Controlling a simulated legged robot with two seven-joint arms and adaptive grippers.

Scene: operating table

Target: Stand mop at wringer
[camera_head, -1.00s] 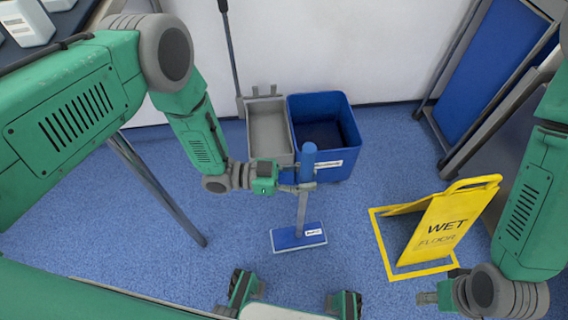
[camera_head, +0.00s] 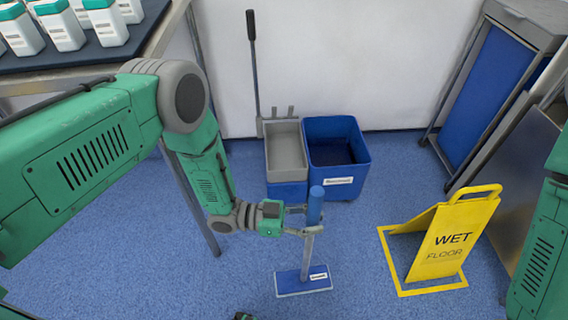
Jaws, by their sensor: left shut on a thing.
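The mop (camera_head: 306,262) stands upright on the blue floor, with a blue grip on top, a grey pole and a flat blue head (camera_head: 290,284). My left gripper (camera_head: 309,231) is shut on the mop's pole just below the blue grip. The wringer (camera_head: 286,148) is a grey open box at the left of the blue bucket (camera_head: 340,183), behind the mop. A dark lever (camera_head: 253,70) rises at the wringer's left. The mop head is on the floor in front of the bucket, apart from it.
A yellow wet floor sign (camera_head: 440,243) stands at the right. A table (camera_head: 162,38) with several white bottles (camera_head: 62,24) is at the upper left, its leg left of my left forearm. A blue-panelled cart (camera_head: 484,90) stands at the right wall. Floor between mop and sign is clear.

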